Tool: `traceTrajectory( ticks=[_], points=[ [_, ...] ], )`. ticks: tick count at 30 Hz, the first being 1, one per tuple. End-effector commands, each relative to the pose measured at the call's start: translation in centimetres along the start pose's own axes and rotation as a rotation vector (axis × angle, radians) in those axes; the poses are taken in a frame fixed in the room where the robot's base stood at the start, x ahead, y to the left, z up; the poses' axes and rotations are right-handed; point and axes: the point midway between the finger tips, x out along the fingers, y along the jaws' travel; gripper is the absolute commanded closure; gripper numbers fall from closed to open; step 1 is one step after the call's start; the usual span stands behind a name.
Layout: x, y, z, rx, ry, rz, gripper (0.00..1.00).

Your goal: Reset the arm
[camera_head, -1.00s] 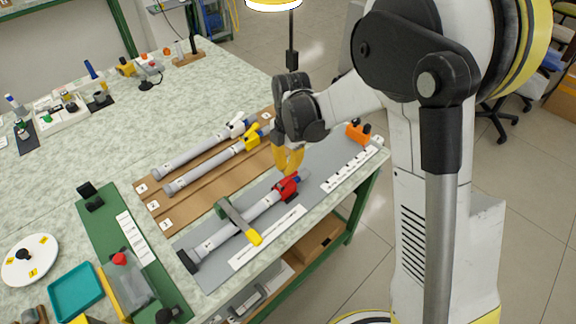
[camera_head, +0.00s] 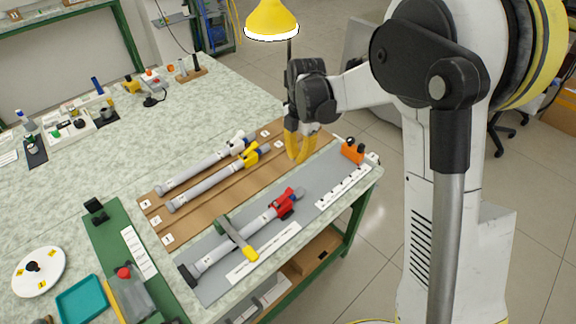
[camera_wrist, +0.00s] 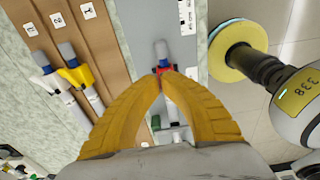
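My gripper (camera_head: 299,158) has yellow fingers and hangs above the back right of the work board. In the wrist view its fingertips (camera_wrist: 162,76) come together with nothing held between them. A grey rod with a red collar (camera_head: 283,204) lies on the grey mat (camera_head: 205,288), below and in front of my gripper. In the wrist view the red collar shows just beyond the fingertips, partly hidden by them. A rod with a yellow collar (camera_head: 205,187) and a rod with a white collar (camera_head: 195,173) lie side by side on the brown board (camera_head: 185,216).
A grey-green and yellow clamp (camera_head: 236,237) lies across the red-collared rod. An orange block (camera_head: 352,151) stands at the mat's far right end. A green mat (camera_head: 110,238), teal tray (camera_head: 81,299) and white disc (camera_head: 38,270) are at left. A yellow lamp (camera_head: 271,20) hangs behind my gripper.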

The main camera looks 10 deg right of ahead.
Motion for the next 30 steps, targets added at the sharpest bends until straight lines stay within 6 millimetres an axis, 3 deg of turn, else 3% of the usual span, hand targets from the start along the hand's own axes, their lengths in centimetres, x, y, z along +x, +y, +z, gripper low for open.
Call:
traceTrajectory(
  ticks=[6, 21, 26, 30],
  points=[
    [-0.7, 0.0, 0.9, 0.000, 0.000, 0.000, 1.00],
    [-0.9, -0.1, 0.8, 0.014, -0.003, 0.004, 1.00],
    [-3.9, -1.9, 0.2, 0.193, -0.029, 0.053, 1.00],
    [-8.3, -5.3, -0.9, 0.517, -0.056, 0.153, 1.00]
  ],
)
